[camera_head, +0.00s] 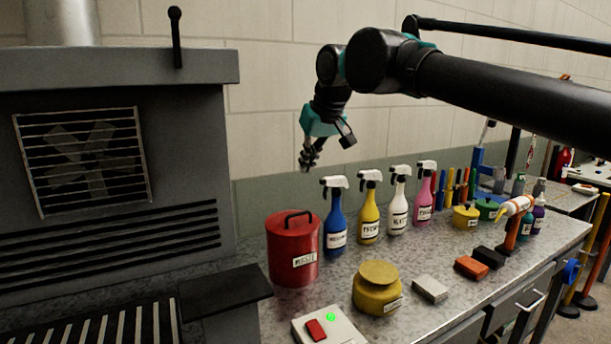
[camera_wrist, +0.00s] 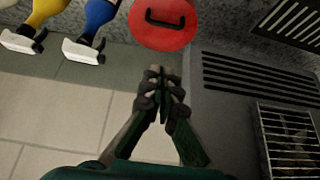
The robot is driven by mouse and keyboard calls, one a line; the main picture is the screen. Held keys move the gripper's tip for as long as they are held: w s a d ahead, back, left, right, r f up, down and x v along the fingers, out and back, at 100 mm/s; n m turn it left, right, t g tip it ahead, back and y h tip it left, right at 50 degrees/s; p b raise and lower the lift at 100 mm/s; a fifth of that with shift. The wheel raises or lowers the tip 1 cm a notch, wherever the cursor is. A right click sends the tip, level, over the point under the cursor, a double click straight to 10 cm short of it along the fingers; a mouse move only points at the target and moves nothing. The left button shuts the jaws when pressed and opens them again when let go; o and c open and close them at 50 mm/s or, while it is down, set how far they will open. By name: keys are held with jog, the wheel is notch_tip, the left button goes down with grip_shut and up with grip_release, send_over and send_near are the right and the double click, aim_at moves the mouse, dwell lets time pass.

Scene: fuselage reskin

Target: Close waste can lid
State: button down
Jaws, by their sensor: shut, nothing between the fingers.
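The waste can (camera_head: 292,255) is a red cylinder with a "WASTE" label, standing on the bench left of the spray bottles. Its red lid (camera_head: 291,222) with a black loop handle lies flat on top of the can. In the wrist view the lid (camera_wrist: 163,22) shows from above at the top, with its black handle. My gripper (camera_head: 308,166) hangs in the air above and behind the can, apart from the lid. In the wrist view my gripper (camera_wrist: 160,75) has its fingertips together and holds nothing.
Blue (camera_head: 335,230), yellow, white and pink spray bottles stand right of the can. A yellow round container (camera_head: 377,288) and a box with a red switch (camera_head: 317,329) are in front. A grey vented machine (camera_head: 110,170) stands at left. Air around my gripper is clear.

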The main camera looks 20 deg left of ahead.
send_over(302, 228)
jog(key=w+a, duration=0.1)
jog(key=f, duration=0.7)
jog(key=shift+a, duration=0.2)
jog(key=shift+s+d+f, duration=0.1)
jog(key=shift+d+f, duration=0.05)
jog(key=shift+f, duration=0.45)
jog(key=shift+s+d+f, duration=0.1)
jog(key=shift+f, duration=0.5)
jog(key=shift+d+f, duration=0.1)
jog(key=shift+f, duration=0.75)
jog(key=shift+s+d+f+t+y, duration=0.15)
jog(key=shift+f, duration=0.25)
jog(key=shift+s+d+f+t+y, duration=0.15)
jog(key=shift+f, duration=0.25)
